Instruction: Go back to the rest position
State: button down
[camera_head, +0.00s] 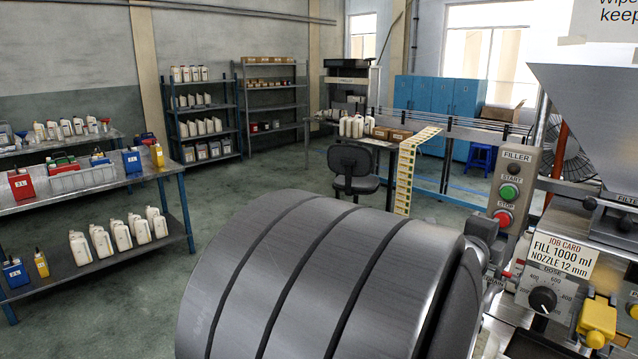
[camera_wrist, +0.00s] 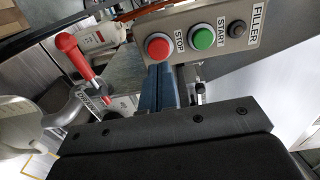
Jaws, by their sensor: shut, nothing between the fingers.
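In the wrist view, my gripper (camera_wrist: 162,72) has its two blue-grey fingers together with nothing between them. The fingertips are close to the lower edge of the filler control panel (camera_wrist: 221,12), by the red STOP button (camera_wrist: 158,46). I cannot tell whether they touch it. The green START button (camera_wrist: 202,39) and a dark round lamp (camera_wrist: 238,28) sit beside it. In the head view, the panel (camera_head: 515,182) stands at the right, and my large grey arm link hides most of the lower middle. The fingers cannot be made out there.
A red lever (camera_wrist: 75,54) stands left of my fingers in the wrist view. The filling machine has a steel hopper (camera_head: 590,110), a dose knob (camera_head: 543,299) and a yellow part (camera_head: 597,320). A bench (camera_head: 165,172) with bottles stands left. A chair (camera_head: 355,170) stands behind my arm.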

jog(key=v, duration=0.9)
jog(key=s+a+f+n+y, duration=0.4)
jog(key=a+f+n+y, duration=0.3)
jog(key=a+n, duration=0.35)
jog(key=s+a+f+n+g+y, duration=0.1)
jog(key=s+a+f+n+g, duration=0.2)
jog(key=s, duration=0.6)
jog(key=s+a+f+n+g+y, duration=0.2)
jog(key=s+a+f+n+g, duration=0.2)
jog(key=s+a+f+n, duration=0.3)
notch_tip(320, 180, down, 5)
jog(key=shift+s+r+n, duration=0.2)
jog(key=shift+s+n, duration=0.65)
dwell(0.3)
